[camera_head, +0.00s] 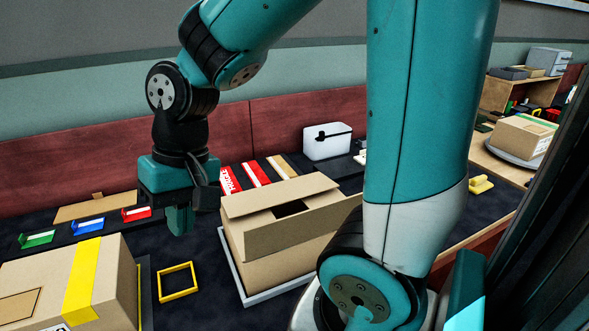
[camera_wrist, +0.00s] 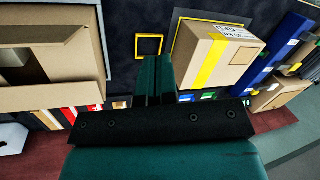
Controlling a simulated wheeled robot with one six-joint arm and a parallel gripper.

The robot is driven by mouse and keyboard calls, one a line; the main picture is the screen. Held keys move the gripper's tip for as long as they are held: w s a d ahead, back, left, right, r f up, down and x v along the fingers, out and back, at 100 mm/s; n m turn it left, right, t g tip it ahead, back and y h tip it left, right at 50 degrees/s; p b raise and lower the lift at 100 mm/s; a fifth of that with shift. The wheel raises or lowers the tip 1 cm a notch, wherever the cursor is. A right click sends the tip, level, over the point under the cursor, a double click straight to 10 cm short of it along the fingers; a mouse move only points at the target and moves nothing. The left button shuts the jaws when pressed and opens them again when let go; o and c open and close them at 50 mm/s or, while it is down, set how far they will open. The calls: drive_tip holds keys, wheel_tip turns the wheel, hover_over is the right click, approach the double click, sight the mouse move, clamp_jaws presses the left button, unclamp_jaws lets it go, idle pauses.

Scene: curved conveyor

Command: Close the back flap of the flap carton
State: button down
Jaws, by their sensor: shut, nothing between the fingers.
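The flap carton (camera_head: 265,268) is a brown box on a pale tray right of my gripper in the head view. Its far flap (camera_head: 275,193) lies at a slant along the back of the top. Its near flap (camera_head: 305,230) stands along the front, and a dark gap shows between them. In the wrist view the carton (camera_wrist: 60,97) fills the left side, with a gap into it partly visible. My gripper (camera_head: 180,221) is shut and empty, pointing down left of the carton, apart from it. Its fingers also show in the wrist view (camera_wrist: 155,75).
A taped carton (camera_head: 110,270) stands at the front left, with a yellow square frame (camera_head: 178,282) beside it. Green, blue and red tape dispensers (camera_head: 88,226) lie behind. A white box (camera_head: 327,141) and label strips (camera_head: 256,174) are behind the flap carton. Dark table is clear below my gripper.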

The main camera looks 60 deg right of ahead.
drive_tip(key=w+d+r+m+h+p, duration=0.1)
drive_tip(key=w+d+r+m+p, duration=0.15)
drive_tip(key=d+m, duration=0.35)
drive_tip(key=w+d+r+m+p, duration=0.1)
drive_tip(key=w+d+m+p, duration=0.2)
drive_tip(key=d+m, duration=0.35)
drive_tip(key=m+g+p, duration=0.2)
drive_tip(key=m+p, duration=0.4)
drive_tip(key=m, duration=0.3)
approach(290, 199)
drive_tip(key=shift+m+h, duration=0.35)
drive_tip(key=shift+h, duration=0.05)
drive_tip(key=f, duration=0.2)
drive_tip(key=f+p, duration=0.1)
drive_tip(key=a+f+p, duration=0.1)
drive_tip(key=f, duration=0.1)
drive_tip(key=shift+s+a+f, duration=0.1)
drive_tip(key=shift+s+f, duration=0.2)
drive_tip(key=shift+s, duration=0.05)
drive_tip(key=shift+s+f+p, duration=0.1)
drive_tip(key=shift+f+p, duration=0.2)
drive_tip(key=shift+f, duration=0.6)
drive_tip(key=shift+s+a+f+b, duration=0.1)
drive_tip(key=shift+f+b, duration=0.4)
drive_tip(key=shift+b, duration=0.05)
drive_tip(key=shift+s+a+f+b, duration=0.1)
drive_tip(key=shift+f+b, duration=0.4)
drive_tip(key=shift+s+r, duration=0.1)
